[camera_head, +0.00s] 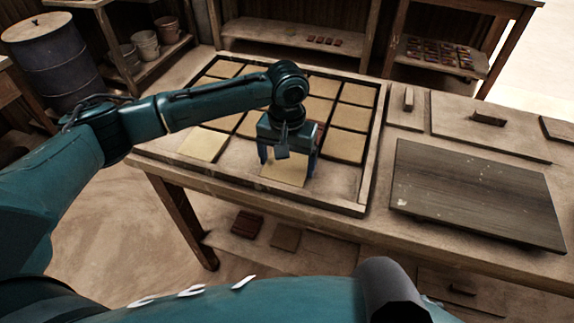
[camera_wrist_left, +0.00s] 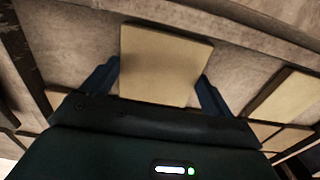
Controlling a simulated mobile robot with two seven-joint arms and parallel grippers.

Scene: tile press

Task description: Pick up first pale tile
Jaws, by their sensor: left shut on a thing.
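My left gripper (camera_head: 287,163) points down over the front part of the framed tile tray (camera_head: 318,204). It is shut on a square pale tile (camera_head: 284,174), with one finger at each side edge. The same pale tile shows between both fingers in the left wrist view (camera_wrist_left: 162,62). I cannot tell whether the tile touches the tray floor or is just above it. Other pale tiles lie in the tray, such as one at the left (camera_head: 203,146) and one at the right (camera_head: 344,145). My right gripper is out of view.
A dark board (camera_head: 478,194) lies on the table (camera_head: 400,240) to the right of the tray. Flat pieces with handles (camera_head: 488,118) lie behind it. A dark reddish block (camera_head: 320,131) is partly hidden behind my gripper. A barrel (camera_head: 60,65) stands at the far left.

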